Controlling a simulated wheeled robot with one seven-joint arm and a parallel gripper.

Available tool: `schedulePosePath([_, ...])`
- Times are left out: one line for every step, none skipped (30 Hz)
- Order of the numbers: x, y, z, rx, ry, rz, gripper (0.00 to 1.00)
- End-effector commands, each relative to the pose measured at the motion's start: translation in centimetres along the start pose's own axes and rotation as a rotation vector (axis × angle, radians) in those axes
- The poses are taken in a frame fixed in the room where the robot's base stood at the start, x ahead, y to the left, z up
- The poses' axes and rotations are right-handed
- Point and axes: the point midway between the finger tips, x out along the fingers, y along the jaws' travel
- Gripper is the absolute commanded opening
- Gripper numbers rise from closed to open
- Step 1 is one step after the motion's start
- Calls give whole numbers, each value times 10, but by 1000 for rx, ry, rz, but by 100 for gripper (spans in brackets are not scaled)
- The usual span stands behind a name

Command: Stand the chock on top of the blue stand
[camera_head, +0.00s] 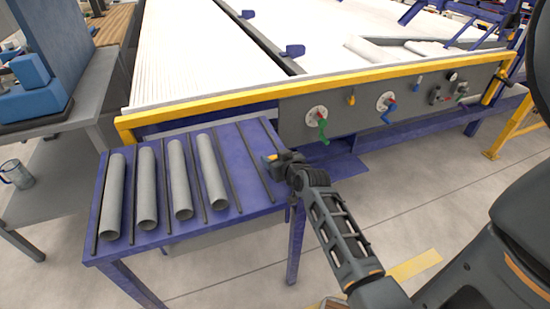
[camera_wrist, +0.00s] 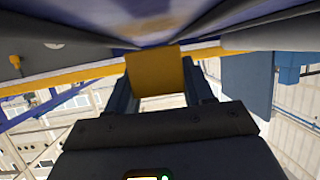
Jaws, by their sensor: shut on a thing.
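The chock is a small yellow-orange block (camera_wrist: 155,72), seen in the wrist view between the two fingers of my gripper (camera_wrist: 157,84). In the head view only a small orange bit of the chock (camera_head: 271,157) shows; the rest is hidden by the gripper. My gripper (camera_head: 276,164) is shut on the chock at the right end of the blue stand (camera_head: 237,157). The stand is a low blue table with dark dividing bars on top. I cannot tell whether the chock touches the stand's top.
Several grey pipes (camera_head: 147,188) lie between the bars on the left and middle of the stand. The stand's right part is free of pipes. Behind it is a large machine with a yellow rail (camera_head: 225,99) and a grey control panel (camera_head: 345,112). A grey bench (camera_head: 88,95) stands at left.

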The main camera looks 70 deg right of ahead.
Motion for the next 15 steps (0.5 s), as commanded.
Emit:
schedulePosePath([0, 0, -1, 0, 1, 0, 19])
schedulePosePath([0, 0, -1, 0, 1, 0, 19])
schedulePosePath([0, 0, -1, 0, 1, 0, 19])
schedulePosePath([0, 0, -1, 0, 1, 0, 19])
schedulePosePath([0, 0, -1, 0, 1, 0, 19])
schedulePosePath([0, 0, -1, 0, 1, 0, 19])
schedulePosePath([0, 0, -1, 0, 1, 0, 19])
schedulePosePath([0, 0, -1, 0, 1, 0, 19])
schedulePosePath([0, 0, -1, 0, 1, 0, 19])
schedulePosePath([0, 0, -1, 0, 1, 0, 19])
schedulePosePath([0, 0, -1, 0, 1, 0, 19])
schedulePosePath([0, 0, -1, 0, 1, 0, 55])
schedulePosePath([0, 0, -1, 0, 1, 0, 57])
schedulePosePath([0, 0, -1, 0, 1, 0, 60])
schedulePosePath([0, 0, -1, 0, 1, 0, 64])
